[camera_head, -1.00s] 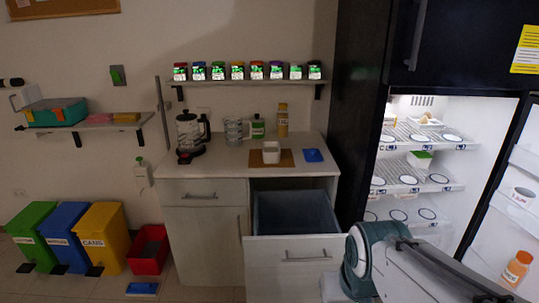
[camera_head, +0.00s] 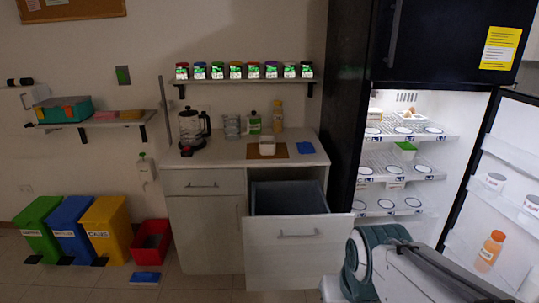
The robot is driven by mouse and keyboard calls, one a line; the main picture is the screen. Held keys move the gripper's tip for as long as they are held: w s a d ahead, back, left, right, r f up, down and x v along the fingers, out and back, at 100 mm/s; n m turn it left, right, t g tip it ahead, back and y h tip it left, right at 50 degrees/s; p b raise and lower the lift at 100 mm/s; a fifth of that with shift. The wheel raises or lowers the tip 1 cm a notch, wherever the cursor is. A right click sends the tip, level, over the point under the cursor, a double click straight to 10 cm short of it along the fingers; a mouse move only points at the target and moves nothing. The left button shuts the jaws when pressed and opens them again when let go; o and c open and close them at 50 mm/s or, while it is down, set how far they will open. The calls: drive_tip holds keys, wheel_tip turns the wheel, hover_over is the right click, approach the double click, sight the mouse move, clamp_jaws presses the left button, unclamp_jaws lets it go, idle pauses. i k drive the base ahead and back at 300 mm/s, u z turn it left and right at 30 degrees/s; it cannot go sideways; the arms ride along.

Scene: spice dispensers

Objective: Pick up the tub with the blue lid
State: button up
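The jar-like tub with a blue lid (camera_head: 200,71) stands upright on the wall shelf, second from the left in a row of similar tubs. Its body has a green and white label. A red-lidded tub (camera_head: 182,71) is on its left and a green-lidded one (camera_head: 217,71) on its right. My gripper is not in view; only part of my arm shows at the lower right, well away from the shelf.
Below the shelf (camera_head: 250,83) is a counter (camera_head: 222,156) with a coffee maker (camera_head: 193,130). A drawer (camera_head: 300,243) stands pulled out beneath it. The fridge (camera_head: 365,110) is open at right, its door (camera_head: 505,190) swung out. Bins (camera_head: 103,230) stand at left.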

sight(267, 146)
drive_tip(key=u, duration=1.45)
drive_tip(key=i, duration=2.4)
drive_tip(key=z, duration=1.4)
drive_tip(key=i, duration=0.7)
drive_tip(key=z, duration=0.7)
